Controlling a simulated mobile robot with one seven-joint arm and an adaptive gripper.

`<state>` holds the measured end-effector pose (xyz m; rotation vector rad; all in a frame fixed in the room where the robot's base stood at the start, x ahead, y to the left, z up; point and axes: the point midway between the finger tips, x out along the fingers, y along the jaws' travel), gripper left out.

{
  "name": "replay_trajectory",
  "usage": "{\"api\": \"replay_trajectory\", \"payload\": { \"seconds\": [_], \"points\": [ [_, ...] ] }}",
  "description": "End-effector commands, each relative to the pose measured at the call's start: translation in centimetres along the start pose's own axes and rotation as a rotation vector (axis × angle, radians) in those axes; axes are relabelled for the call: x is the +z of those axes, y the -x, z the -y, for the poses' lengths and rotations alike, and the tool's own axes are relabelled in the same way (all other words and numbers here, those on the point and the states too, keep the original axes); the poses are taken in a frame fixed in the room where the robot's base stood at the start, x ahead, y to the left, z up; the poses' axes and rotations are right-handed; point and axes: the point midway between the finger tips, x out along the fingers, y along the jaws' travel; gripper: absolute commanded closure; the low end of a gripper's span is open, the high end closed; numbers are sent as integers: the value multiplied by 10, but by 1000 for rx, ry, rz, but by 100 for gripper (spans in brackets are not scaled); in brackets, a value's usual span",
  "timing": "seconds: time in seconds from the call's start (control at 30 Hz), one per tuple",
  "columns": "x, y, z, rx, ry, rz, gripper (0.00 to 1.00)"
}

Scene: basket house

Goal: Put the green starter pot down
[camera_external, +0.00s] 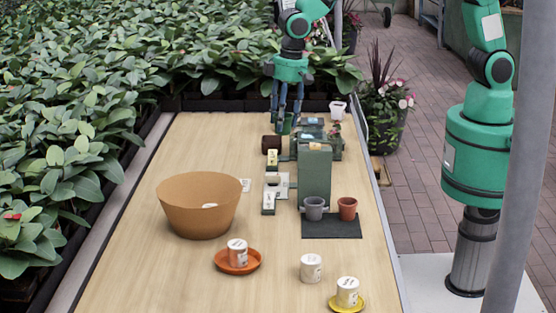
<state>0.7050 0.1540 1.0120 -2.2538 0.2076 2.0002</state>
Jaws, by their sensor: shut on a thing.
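My gripper (286,118) is at the far end of the wooden table, pointing straight down. Its dark fingers are closed around the green starter pot (287,123), which shows as a small green patch between them. The fingers hide most of the pot. The pot is at or just above the table top; I cannot tell whether it touches.
Close by stand a dark brown pot (271,144), a green box-like stand (314,174) and a white pot (338,110). A grey pot (314,208) and terracotta pot (347,208) stand on a dark mat (332,229). A large tan bowl (197,210) is at left.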

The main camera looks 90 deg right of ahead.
Motion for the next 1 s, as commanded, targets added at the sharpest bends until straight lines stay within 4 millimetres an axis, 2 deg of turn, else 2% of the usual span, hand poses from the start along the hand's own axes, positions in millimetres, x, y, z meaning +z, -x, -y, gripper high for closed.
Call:
{"api": "replay_trajectory", "payload": {
  "seconds": [0.03,0.2,0.5,0.8,1.0],
  "points": [
    [-11,-1,-16,3,-29,0,82],
    [-40,-4,-66,13,-114,-1,82],
    [-80,-9,-162,31,-262,-1,82],
    [-107,-13,-264,49,-412,-1,82],
    [-117,-14,-336,60,-511,-1,82]
  ]
}}
